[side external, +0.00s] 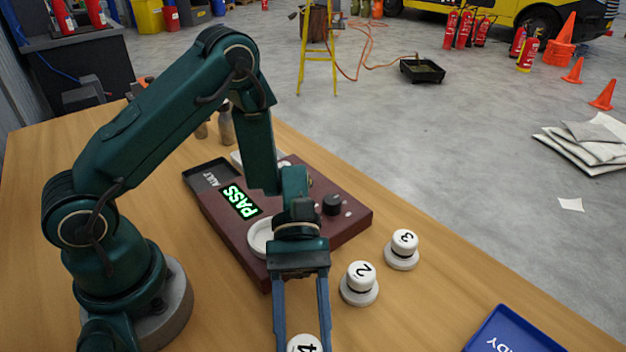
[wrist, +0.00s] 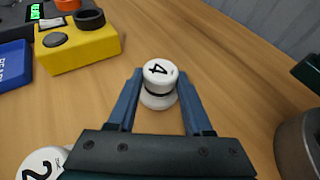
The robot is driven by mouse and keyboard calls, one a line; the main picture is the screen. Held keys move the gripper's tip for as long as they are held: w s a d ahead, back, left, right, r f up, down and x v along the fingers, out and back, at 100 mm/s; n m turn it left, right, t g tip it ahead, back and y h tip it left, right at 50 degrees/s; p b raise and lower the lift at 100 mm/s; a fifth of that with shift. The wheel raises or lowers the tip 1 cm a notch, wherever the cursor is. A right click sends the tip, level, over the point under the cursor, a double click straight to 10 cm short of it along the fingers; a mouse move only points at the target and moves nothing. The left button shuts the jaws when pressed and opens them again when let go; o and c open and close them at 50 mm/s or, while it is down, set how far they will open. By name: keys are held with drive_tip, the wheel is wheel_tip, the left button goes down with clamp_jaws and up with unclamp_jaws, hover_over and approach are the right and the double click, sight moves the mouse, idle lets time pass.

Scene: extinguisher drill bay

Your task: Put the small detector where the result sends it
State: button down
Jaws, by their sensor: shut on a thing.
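My gripper (wrist: 159,78) is shut on a white round detector marked 4 (wrist: 160,93), with one blue finger on each side of it. In the side view this detector (side external: 304,344) is cut off by the bottom edge, so I cannot tell whether it touches the table. Detectors marked 2 (side external: 360,282) and 3 (side external: 402,249) stand upright on the table to its right. The maroon tester (side external: 340,226) shows a green PASS on its screen (side external: 241,201). Its white round seat (side external: 260,236) is partly hidden by my arm. A blue tray lettered READY (side external: 515,330) lies at lower right. A dark tray lettered FAULT (side external: 205,174) lies behind the tester.
Dark bottles (side external: 226,128) stand near the table's far edge. Bare wood lies between detector 2 and the blue tray.

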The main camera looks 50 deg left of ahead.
drive_tip(key=shift+f, duration=0.35)
drive_tip(key=shift+c, duration=1.6)
unclamp_jaws()
drive_tip(key=shift+f, duration=0.1)
